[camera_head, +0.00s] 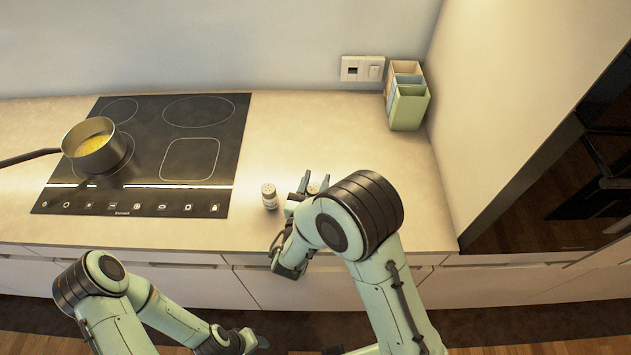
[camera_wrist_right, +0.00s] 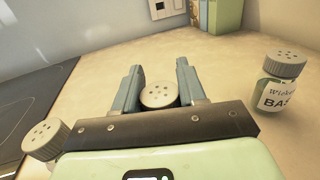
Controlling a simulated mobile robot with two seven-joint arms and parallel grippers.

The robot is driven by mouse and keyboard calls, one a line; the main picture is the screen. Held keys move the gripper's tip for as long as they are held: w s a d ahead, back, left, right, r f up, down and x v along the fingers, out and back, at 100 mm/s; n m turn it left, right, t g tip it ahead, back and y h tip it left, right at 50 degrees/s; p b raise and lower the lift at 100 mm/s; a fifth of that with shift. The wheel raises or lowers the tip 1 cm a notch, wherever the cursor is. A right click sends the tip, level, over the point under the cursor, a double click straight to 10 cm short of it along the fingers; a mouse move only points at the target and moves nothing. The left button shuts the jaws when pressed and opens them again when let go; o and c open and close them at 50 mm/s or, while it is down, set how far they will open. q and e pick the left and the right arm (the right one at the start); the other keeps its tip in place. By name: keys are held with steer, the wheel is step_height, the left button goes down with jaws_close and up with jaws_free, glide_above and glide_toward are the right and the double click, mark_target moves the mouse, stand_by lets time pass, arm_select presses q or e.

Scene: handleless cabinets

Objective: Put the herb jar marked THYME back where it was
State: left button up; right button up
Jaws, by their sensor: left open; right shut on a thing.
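My right gripper (camera_head: 314,184) is shut on a small herb jar with a perforated grey lid (camera_wrist_right: 158,96), over the counter right of the hob. The held jar's label is hidden, so I cannot read its name. A second jar (camera_head: 269,196) stands upright left of the gripper; its lid also shows at the lower left of the right wrist view (camera_wrist_right: 45,141). A third jar, labelled "Wicked BAS…" (camera_wrist_right: 281,82), stands to the right in that view. I cannot tell which jar is THYME. My left gripper (camera_head: 240,342) is open and low at the bottom edge, away from the jars.
The black hob (camera_head: 160,165) with a pot (camera_head: 92,146) of yellow food is at the left. Green, blue and beige containers (camera_head: 408,108) stand at the back right by the wall socket (camera_head: 362,69). The counter (camera_head: 310,130) behind the jars is clear.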

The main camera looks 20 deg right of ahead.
arm_select(q)
steer(key=shift+f, duration=0.1)
arm_select(e)
steer(key=shift+f, duration=0.25)
steer(key=o, duration=1.1)
steer(key=shift+r, duration=0.1)
steer(key=shift+c, duration=0.2)
arm_select(q)
steer(key=shift+s, duration=0.1)
arm_select(e)
steer(key=shift+r, duration=0.15)
steer(key=b+v, duration=0.2)
steer(key=v, duration=0.9)
steer(key=shift+s+a+b, duration=0.15)
steer(key=shift+b, duration=0.15)
arm_select(q)
steer(key=s+f, duration=0.2)
steer(key=f, duration=0.1)
steer(key=shift+f, duration=0.1)
arm_select(e)
steer(key=shift+s+a, duration=0.15)
steer(key=shift+s, duration=0.15)
